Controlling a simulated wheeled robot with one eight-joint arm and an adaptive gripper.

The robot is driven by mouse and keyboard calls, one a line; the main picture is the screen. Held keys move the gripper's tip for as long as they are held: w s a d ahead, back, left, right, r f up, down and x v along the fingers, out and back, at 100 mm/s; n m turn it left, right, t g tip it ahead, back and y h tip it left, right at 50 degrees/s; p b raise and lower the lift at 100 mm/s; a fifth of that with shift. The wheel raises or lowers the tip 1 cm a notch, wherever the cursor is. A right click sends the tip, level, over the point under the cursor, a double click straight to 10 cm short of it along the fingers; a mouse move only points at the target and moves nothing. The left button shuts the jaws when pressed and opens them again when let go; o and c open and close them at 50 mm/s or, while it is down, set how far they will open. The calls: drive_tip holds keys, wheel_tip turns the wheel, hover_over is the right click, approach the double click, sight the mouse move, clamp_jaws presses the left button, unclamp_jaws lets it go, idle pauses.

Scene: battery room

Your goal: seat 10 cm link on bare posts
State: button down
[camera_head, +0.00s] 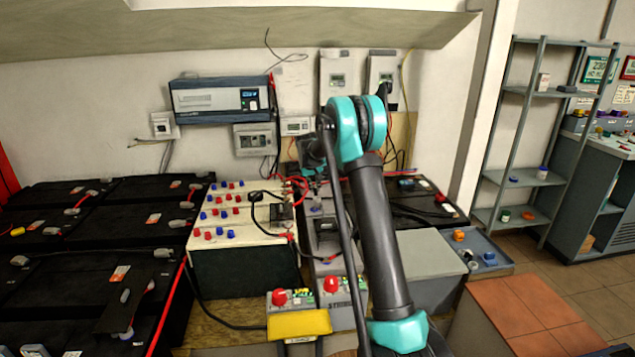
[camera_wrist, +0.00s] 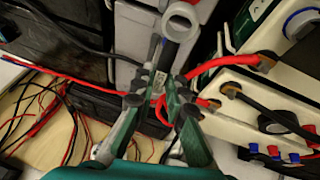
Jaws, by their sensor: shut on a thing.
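My gripper (camera_wrist: 161,92) is shut on a grey bar with a round ring end (camera_wrist: 182,20), seemingly the link; the ring points away from the fingers. The bar's other end is hidden by the fingers. In the head view my gripper (camera_head: 312,178) is partly hidden behind my arm, above the grey units right of the white-topped battery block. That block (camera_head: 246,245) carries rows of red and blue caps (camera_head: 222,233); some also show at the lower right of the wrist view (camera_wrist: 273,153). I cannot tell which posts are bare.
Red cables (camera_wrist: 212,66) and black cables (camera_wrist: 65,35) run close around my gripper. Black batteries (camera_head: 85,265) fill the left. A yellow object (camera_head: 299,324) is at the front. A grey box (camera_head: 428,255) and a tray with caps (camera_head: 490,262) stand right of my arm.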

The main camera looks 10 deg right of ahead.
drive_tip(key=shift+w+f, duration=0.2)
drive_tip(key=shift+f, duration=0.05)
wheel_tip(320, 180, down, 8)
drive_tip(key=shift+r, duration=0.25)
idle(0.4)
drive_tip(key=shift+f, duration=1.15)
idle(2.8)
drive_tip(key=c, duration=1.5)
unclamp_jaws()
drive_tip(key=shift+o, duration=0.2)
drive_tip(key=o, duration=0.4)
drive_tip(key=shift+r, duration=0.1)
